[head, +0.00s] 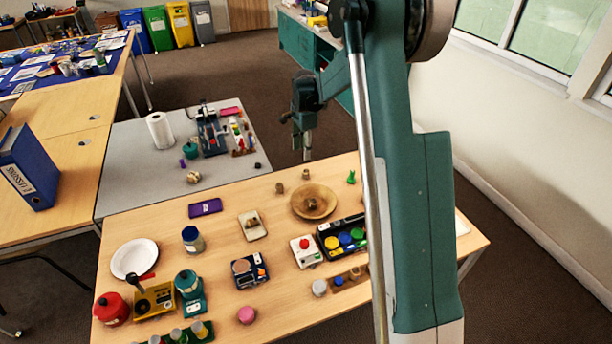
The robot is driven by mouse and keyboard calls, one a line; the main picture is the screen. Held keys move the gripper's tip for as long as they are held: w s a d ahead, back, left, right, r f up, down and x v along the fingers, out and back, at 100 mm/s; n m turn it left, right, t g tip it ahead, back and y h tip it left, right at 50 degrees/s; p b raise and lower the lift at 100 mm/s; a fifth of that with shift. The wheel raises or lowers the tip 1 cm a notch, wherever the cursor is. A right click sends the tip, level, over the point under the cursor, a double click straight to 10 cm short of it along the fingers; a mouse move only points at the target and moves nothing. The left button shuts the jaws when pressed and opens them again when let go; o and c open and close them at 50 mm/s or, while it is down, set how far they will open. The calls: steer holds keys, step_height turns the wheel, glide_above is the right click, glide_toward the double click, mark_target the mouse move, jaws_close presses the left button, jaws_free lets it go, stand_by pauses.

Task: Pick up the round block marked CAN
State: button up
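No marking CAN is legible on any block at this size. Small brown round blocks stand on the wooden table: one (280,188) left of the wooden plate (328,211) and one (306,174) behind it. A brown piece (311,204) lies in the plate, and another (252,221) sits on a pale tray. A pink round block (247,315) and a grey one (319,288) stand near the front. My gripper (303,150) hangs beyond the table's far edge, behind the plate, apart from all blocks. Its fingers are too small and dark to tell open from shut.
A black tray of coloured discs (333,225), a red-button box (296,257), a jar (193,247) and a white plate (116,260) crowd the wooden table (200,287). A grey table (128,160) adjoins behind. My arm hides the table's right part.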

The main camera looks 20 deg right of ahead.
steer(key=m, duration=0.2)
glide_above(306, 171)
steer(key=shift+g, duration=0.4)
step_height(306, 171, down, 8)
steer(key=shift+f, duration=0.15)
steer(key=shift+f, duration=0.1)
steer(key=shift+f, duration=1.15)
steer(key=shift+f+b, duration=0.7)
steer(key=shift+f, duration=1.95)
steer(key=c, duration=0.8)
